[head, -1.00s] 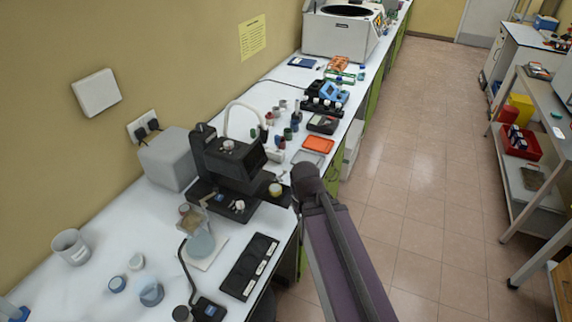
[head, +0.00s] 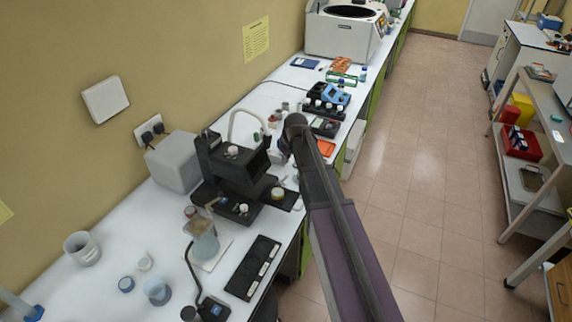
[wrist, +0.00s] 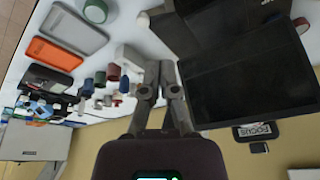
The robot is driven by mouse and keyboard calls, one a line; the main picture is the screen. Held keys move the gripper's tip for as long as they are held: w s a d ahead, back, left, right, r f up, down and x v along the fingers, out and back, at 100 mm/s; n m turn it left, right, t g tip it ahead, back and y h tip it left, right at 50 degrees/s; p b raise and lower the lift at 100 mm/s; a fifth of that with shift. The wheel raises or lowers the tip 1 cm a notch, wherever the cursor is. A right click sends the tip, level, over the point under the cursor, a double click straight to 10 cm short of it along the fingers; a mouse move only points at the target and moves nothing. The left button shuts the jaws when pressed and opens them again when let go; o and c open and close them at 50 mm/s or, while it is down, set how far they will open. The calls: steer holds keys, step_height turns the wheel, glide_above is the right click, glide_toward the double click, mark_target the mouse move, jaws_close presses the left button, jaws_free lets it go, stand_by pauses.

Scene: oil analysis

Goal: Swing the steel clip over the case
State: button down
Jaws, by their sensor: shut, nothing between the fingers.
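My gripper (wrist: 159,70) is shut and empty in the wrist view, its fingers pointing toward the bench. In the head view my arm hides most of it, just right of the black instrument (head: 222,170). The instrument's dark flat panel (wrist: 245,85) fills the right of the wrist view, beside the fingers and apart from them. I cannot pick out a steel clip in either view. I cannot tell for sure which object is the case; a dark box (wrist: 47,79) lies at the left of the wrist view. A pale block (wrist: 130,58) sits just left of the fingertips.
A grey tray (wrist: 75,27) and an orange tray (wrist: 53,53) lie left of the fingers in the wrist view. Several small bottles (wrist: 99,80) stand nearby. A glass jar (head: 204,243) stands in front of the instrument. The floor aisle (head: 420,180) is clear.

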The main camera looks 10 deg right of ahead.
steer(key=shift+n+t, duration=0.3)
steer(key=shift+n, duration=0.1)
steer(key=w, duration=0.2)
steer(key=w+r, duration=0.1)
steer(key=w, duration=0.1)
steer(key=shift+w+r, duration=0.15)
steer(key=shift+w, duration=0.2)
steer(key=b+x, duration=0.9)
steer(key=x, duration=0.1)
steer(key=s, duration=0.1)
steer(key=s+d, duration=0.1)
steer(key=s, duration=0.1)
steer(key=shift+s+d+f, duration=0.25)
steer(key=shift+s+f, duration=0.05)
